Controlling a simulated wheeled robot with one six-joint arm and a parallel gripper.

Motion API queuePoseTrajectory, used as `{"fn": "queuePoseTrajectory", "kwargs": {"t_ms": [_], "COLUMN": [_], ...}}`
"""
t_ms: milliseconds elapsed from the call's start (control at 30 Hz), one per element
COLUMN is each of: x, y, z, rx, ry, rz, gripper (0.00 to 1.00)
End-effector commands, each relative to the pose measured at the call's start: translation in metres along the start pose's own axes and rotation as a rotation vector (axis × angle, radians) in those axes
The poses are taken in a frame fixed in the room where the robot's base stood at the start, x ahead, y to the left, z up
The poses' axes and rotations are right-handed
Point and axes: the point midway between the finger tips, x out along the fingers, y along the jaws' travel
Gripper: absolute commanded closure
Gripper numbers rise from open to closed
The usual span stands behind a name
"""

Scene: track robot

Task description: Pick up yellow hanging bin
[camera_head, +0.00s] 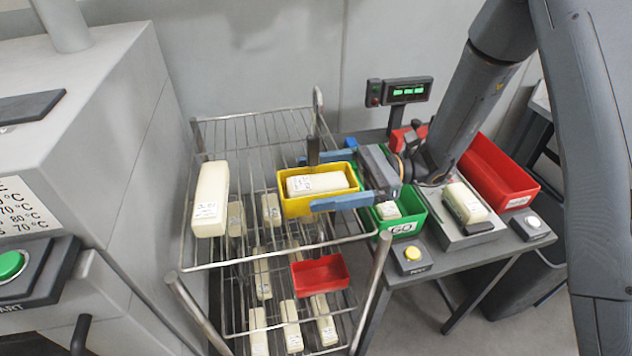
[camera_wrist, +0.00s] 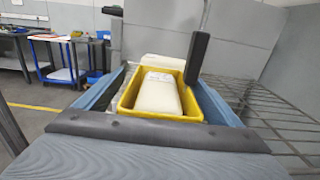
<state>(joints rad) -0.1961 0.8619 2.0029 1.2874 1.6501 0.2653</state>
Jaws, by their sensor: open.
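The yellow bin (camera_head: 290,208) sits at the top level of the wire rack, near its right side, with a white labelled block (camera_head: 318,183) inside. My gripper (camera_head: 325,181) has blue fingers and reaches in from the right. One finger is on the far side of the bin and the other on the near side. In the wrist view the bin (camera_wrist: 143,113) lies between the two spread fingers (camera_wrist: 160,92). I cannot tell whether either finger touches it. The bin's underside is hidden.
The wire rack (camera_head: 262,264) has a dark upright post (camera_head: 313,150) behind the bin. A white block (camera_head: 210,198) is at its left. A red bin (camera_head: 320,273) and several blocks are lower. Right, a table holds a green bin (camera_head: 408,222), a scale and a red bin (camera_head: 497,172).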

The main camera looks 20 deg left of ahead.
Motion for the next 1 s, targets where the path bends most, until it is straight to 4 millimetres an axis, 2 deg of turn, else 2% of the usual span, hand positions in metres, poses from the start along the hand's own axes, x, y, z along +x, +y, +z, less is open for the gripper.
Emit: {"fn": "queuePoseTrajectory", "kwargs": {"t_ms": [167, 400, 467, 767, 1000], "x": [0.0, -0.001, -0.001, -0.001, -0.001], "y": [0.0, 0.0, 0.0, -0.001, -0.001], "z": [-0.001, -0.001, -0.001, 0.001, 0.017], "rx": [0.0, 0.0, 0.0, -0.001, -0.003], "ry": [0.0, 0.0, 0.0, -0.001, 0.0], "rz": [-0.001, -0.001, -0.001, -0.001, -0.001], "gripper": [0.12, 0.52, 0.61, 0.61, 0.61]}}
